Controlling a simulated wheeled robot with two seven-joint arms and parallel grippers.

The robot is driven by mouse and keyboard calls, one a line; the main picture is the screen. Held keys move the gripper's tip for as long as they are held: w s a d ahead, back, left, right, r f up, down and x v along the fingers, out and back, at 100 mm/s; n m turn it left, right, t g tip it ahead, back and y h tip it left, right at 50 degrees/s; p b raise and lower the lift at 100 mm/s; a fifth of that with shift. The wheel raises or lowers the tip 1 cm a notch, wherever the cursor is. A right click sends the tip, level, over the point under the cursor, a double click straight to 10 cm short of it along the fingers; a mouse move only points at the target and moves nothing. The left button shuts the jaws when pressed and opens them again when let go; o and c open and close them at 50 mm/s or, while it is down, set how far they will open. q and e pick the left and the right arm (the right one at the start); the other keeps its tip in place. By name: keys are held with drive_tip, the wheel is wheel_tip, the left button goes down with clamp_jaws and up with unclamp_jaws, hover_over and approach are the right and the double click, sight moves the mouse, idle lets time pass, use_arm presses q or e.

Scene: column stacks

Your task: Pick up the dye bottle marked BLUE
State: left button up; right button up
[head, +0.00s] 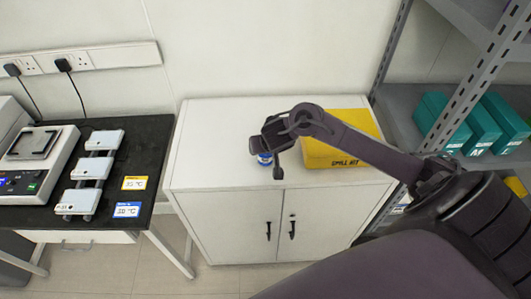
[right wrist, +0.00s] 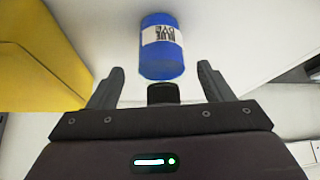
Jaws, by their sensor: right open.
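The blue dye bottle (right wrist: 161,62) shows in the right wrist view with a white label that reads BLUE DYE. It has a dark cap at the end towards my gripper. In the head view the bottle (head: 265,159) stands on the white cabinet, mostly hidden by my right gripper (head: 270,158). In the right wrist view my right gripper (right wrist: 158,85) is open, with one finger on each side of the bottle's cap end. The fingers are apart from the bottle, with a gap on both sides. My left gripper is in neither view.
A yellow spill kit box (head: 340,150) stands on the white cabinet (head: 215,150) close beside the bottle. A dark bench (head: 100,215) with instruments is at the left. A grey shelf rack (head: 395,100) with teal boxes (head: 440,118) is at the right.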

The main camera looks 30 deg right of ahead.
drive_tip(key=shift+x, duration=1.4)
drive_tip(key=shift+a+r, duration=0.1)
drive_tip(key=c, duration=1.2)
drive_tip(key=shift+r, duration=0.15)
